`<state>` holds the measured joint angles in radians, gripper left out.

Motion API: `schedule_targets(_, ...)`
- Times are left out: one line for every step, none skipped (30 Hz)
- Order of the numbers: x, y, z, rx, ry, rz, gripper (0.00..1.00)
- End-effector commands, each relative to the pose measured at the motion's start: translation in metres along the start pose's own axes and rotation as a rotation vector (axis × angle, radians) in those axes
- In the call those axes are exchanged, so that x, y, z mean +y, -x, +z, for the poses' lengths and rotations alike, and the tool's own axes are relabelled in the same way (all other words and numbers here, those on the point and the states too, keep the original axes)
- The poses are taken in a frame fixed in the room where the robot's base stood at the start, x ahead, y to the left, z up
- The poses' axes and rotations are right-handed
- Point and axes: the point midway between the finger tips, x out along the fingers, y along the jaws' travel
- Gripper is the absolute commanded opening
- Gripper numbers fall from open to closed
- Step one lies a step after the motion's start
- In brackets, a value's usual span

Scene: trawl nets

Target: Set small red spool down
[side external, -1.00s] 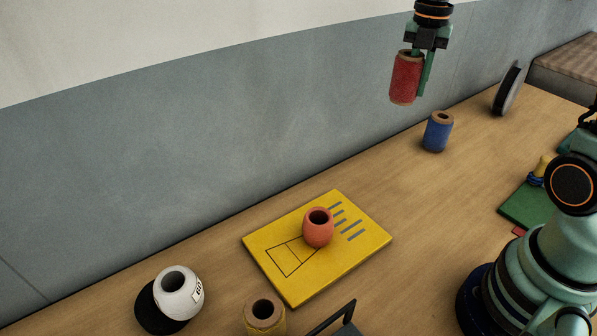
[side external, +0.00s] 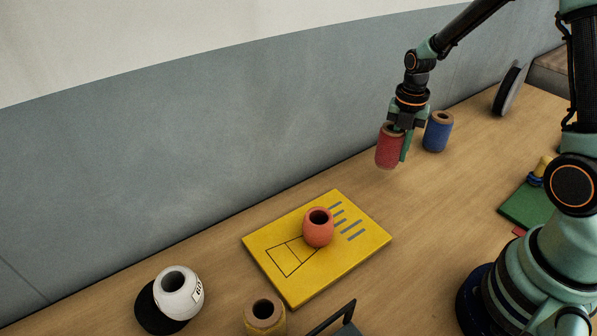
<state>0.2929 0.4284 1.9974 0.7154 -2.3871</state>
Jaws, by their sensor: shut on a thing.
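The small red spool (side external: 389,148) is upright between the fingers of my gripper (side external: 402,138). My gripper points down and is shut on it. The spool's lower end looks close to the wooden table (side external: 440,215); I cannot tell whether it touches. The gripper's fingers hide part of the spool's top and right side. A blue spool (side external: 438,132) stands upright just to the right of my gripper, apart from the red spool.
A yellow board (side external: 352,255) with an orange-red pot (side external: 318,228) lies nearer the camera. A white float (side external: 178,292), a yellow spool (side external: 265,318) and a green board (side external: 530,208) are around. A dark disc (side external: 508,92) leans behind. The wall (side external: 200,150) runs along the back.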

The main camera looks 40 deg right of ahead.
Motion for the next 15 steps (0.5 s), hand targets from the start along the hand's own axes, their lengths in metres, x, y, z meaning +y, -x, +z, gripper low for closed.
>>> schedule_targets(0.000, -0.003, 0.000, 0.001, 0.000, -0.001, 0.00)
schedule_targets(0.000, -0.005, 0.000, 0.002, 0.000, -0.002, 0.00)
schedule_targets(-0.001, -0.010, -0.001, 0.002, 0.000, -0.002, 0.00)
schedule_targets(-0.001, -0.014, -0.001, 0.002, 0.000, -0.002, 0.00)
schedule_targets(-0.001, -0.018, -0.001, 0.004, 0.000, -0.003, 0.00)
schedule_targets(-0.001, -0.024, -0.001, 0.003, 0.000, -0.003, 0.00)
schedule_targets(-0.001, -0.028, -0.001, 0.003, 0.000, -0.003, 0.00)
schedule_targets(-0.001, -0.032, -0.001, 0.003, 0.000, -0.003, 0.00)
schedule_targets(0.000, -0.035, 0.000, 0.002, 0.000, -0.002, 0.00)
schedule_targets(0.000, -0.038, 0.000, 0.002, 0.000, -0.002, 0.00)
schedule_targets(0.000, -0.039, 0.000, 0.002, 0.000, -0.001, 0.00)
schedule_targets(0.000, -0.040, 0.000, 0.000, 0.000, 0.000, 0.00)
schedule_targets(0.000, -0.040, 0.000, 0.000, 0.000, 0.000, 0.00)
schedule_targets(0.000, -0.040, 0.000, -0.001, 0.000, 0.001, 0.00)
schedule_targets(0.000, -0.040, 0.000, -0.001, 0.000, 0.001, 0.00)
